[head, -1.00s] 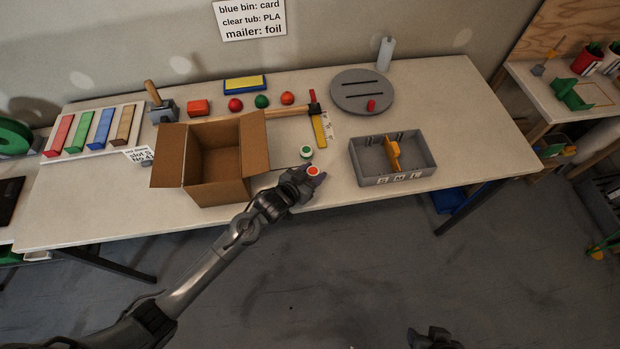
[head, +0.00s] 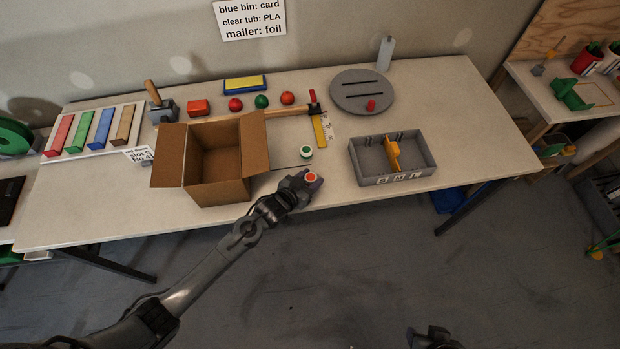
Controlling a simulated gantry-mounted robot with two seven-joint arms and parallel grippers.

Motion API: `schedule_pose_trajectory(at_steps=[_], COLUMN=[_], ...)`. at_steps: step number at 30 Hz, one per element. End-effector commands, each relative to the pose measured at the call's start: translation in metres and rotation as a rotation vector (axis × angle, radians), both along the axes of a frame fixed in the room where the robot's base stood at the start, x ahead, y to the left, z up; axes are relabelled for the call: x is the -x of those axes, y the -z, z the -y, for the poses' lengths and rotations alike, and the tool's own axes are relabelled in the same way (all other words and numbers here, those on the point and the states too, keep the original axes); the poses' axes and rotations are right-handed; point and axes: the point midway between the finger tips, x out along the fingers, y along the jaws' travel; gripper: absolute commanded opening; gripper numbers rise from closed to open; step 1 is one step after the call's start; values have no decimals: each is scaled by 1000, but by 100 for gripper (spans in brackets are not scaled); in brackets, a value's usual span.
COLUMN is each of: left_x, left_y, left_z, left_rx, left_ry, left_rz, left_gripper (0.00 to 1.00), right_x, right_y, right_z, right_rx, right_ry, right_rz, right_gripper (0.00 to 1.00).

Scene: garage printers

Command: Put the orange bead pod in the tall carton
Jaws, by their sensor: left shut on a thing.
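The orange bead pod (head: 311,177), a small round piece with an orange top and pale rim, is between the fingers of my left gripper (head: 307,180). The gripper is shut on it near the table's front edge; the fingers partly hide it. The tall carton (head: 218,190) is an open brown cardboard box to the left of the gripper, with its flaps spread and its inside looking empty. A similar pod with a green top (head: 306,152) stands on the table just behind the gripper. My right gripper (head: 432,338) shows only partly at the bottom edge, and its fingers are unclear.
A grey divided tray (head: 427,168) stands to the right. Behind are a hammer, a yellow ruler (head: 320,130), a grey disc (head: 362,92), and several red and green pieces. Colored bars (head: 80,131) lie at the left. The table's right part (head: 470,120) is clear.

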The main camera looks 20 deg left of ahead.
Motion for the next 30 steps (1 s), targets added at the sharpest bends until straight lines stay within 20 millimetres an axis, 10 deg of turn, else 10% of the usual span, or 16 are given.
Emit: schedule_pose_trajectory(at_steps=[5,19,30], left_x=[0,0,59], left_y=[0,4,-20], left_z=[0,0,-12], left_rx=[0,0,-1], left_ry=[0,0,-1], left_rz=[0,0,-1], left_gripper=[72,73,73], right_x=[0,0,0], right_y=[0,10,-1], right_z=[1,2,1], right_rx=[2,9,4], right_ry=[-1,-6,-3], right_rz=[0,0,1], right_gripper=[43,43,43])
